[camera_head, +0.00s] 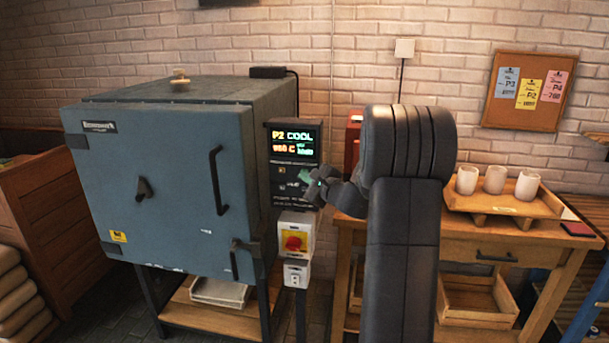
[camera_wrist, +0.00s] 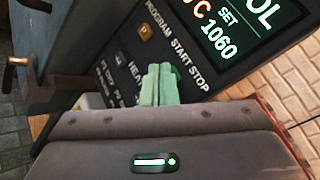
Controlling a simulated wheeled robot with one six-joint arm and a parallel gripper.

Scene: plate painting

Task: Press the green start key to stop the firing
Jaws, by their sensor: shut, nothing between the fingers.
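The kiln's dark control panel (camera_head: 284,190) is on the kiln's right side. Its lit screen (camera_head: 293,143) reads "P2 COOL" in the head view; the wrist view shows the screen (camera_wrist: 238,30) with "SET 1060". My gripper (camera_head: 306,178) is at the panel below the screen. In the wrist view its green fingertips (camera_wrist: 160,72) are together and empty, just below the "START STOP" lettering (camera_wrist: 190,62). The green start key cannot be made out; the fingers cover that part of the panel. I cannot tell whether the tips touch it. A brown "P" key (camera_wrist: 145,33) shows beside the "PROGRAM" lettering.
The blue-grey kiln (camera_head: 150,190) is closed. A yellow box with a red knob (camera_head: 293,243) is below the panel. A wooden table (camera_head: 480,245) at the right bears a tray (camera_head: 510,207) with three white cups (camera_head: 495,180). A notice board (camera_head: 530,90) hangs behind.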

